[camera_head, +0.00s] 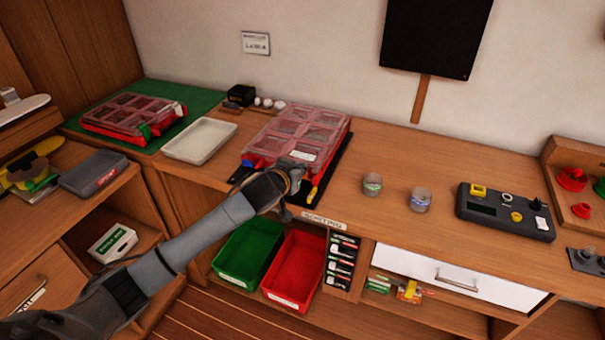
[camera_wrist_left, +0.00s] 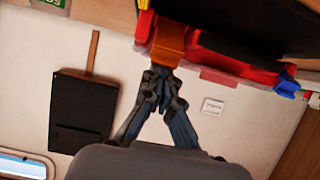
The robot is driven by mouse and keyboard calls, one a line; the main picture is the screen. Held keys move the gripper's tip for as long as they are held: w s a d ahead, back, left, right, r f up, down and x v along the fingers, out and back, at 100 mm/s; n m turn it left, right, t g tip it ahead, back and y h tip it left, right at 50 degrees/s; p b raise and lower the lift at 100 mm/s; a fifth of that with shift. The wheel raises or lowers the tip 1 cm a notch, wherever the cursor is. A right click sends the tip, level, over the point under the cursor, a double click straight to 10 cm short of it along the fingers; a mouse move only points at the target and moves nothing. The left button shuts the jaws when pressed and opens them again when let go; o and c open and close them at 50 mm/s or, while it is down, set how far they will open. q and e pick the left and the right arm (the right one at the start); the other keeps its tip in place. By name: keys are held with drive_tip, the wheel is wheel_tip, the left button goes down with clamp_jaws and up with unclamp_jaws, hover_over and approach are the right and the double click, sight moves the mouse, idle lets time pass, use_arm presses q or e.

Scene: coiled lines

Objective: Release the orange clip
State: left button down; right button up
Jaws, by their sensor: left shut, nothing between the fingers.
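A red case with a clear lid (camera_head: 300,130) lies closed on a black mat on the bench. The orange clip (camera_wrist_left: 168,42) is on the case's front edge in the left wrist view, between a yellow clip and a blue clip (camera_wrist_left: 287,85). My right gripper is out of view.
A white tray (camera_head: 200,140) and a second red case (camera_head: 130,117) on a green mat lie to the left. Two small jars (camera_head: 372,184) and a dark device (camera_head: 505,212) stand to the right. Green and red bins (camera_head: 294,270) sit below the bench.

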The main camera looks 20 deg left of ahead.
use_arm(q)
drive_tip(key=shift+s+d+f+t+b, duration=0.1)
drive_tip(key=shift+s+f+t+b, duration=0.1)
drive_tip(key=shift+f+b, duration=0.2)
drive_tip(key=shift+s+f+t+b, duration=0.15)
drive_tip(key=shift+f+t+b, duration=0.05)
drive_tip(key=shift+f+b, duration=0.15)
drive_tip(key=shift+r+p, duration=0.7)
drive_tip(key=shift+r, duration=0.05)
drive_tip(key=shift+w, duration=0.1)
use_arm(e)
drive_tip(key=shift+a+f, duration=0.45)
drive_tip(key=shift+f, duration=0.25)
use_arm(q)
drive_tip(key=shift+w+f, duration=0.1)
drive_tip(key=shift+w+f, duration=0.25)
drive_tip(key=shift+w, duration=0.45)
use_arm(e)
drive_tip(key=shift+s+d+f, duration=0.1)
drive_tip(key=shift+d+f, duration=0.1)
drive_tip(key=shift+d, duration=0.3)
use_arm(q)
drive_tip(key=shift+r, duration=0.1)
